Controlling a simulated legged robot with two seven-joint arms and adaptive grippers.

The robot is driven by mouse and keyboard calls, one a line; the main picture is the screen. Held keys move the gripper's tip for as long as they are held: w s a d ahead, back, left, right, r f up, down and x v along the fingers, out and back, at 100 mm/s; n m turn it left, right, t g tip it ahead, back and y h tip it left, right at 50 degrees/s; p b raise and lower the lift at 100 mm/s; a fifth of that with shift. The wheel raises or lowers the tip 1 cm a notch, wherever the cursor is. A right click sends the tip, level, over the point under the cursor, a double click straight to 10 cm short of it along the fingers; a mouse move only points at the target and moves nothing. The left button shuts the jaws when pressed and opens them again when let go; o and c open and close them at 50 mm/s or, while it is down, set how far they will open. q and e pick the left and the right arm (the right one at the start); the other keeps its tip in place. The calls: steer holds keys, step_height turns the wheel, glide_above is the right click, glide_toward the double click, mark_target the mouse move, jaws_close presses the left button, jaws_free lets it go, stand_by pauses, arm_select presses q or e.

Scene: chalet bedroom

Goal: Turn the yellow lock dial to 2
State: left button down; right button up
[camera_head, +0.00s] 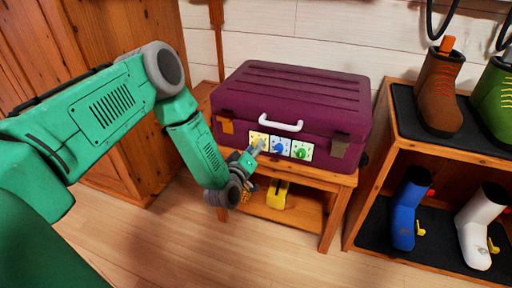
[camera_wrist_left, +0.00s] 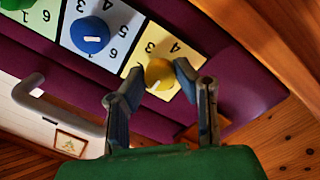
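The yellow lock dial (camera_wrist_left: 159,73) sits on a yellow numbered panel (camera_head: 259,139) on the purple suitcase (camera_head: 290,100). In the wrist view its pale mark points down-left, and some of the panel's numbers are hidden by my fingers. My left gripper (camera_wrist_left: 159,69) has its two fingertips on either side of the dial, spread apart; I cannot tell whether they touch it. My right gripper is not in view.
A blue dial (camera_head: 279,147) and a green dial (camera_head: 301,152) sit beside the yellow panel. A white handle (camera_head: 281,123) sticks out above them. The suitcase stands on a wooden table (camera_head: 325,177). A shelf with boots (camera_head: 398,148) stands to the right.

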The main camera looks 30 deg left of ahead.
arm_select(q)
steer(key=shift+a, duration=0.15)
steer(key=shift+r+m+g+y+p, duration=0.1)
steer(key=shift+m+g+y+p, duration=0.1)
steer(key=shift+m+p, duration=2)
steer(key=shift+r+m+g+y+p, duration=0.15)
steer(key=shift+m+p, duration=0.8)
steer(key=shift+m, duration=2.45)
steer(key=shift+f, duration=0.1)
steer(key=c, duration=1.3)
jaws_free()
steer(key=shift+o, duration=0.2)
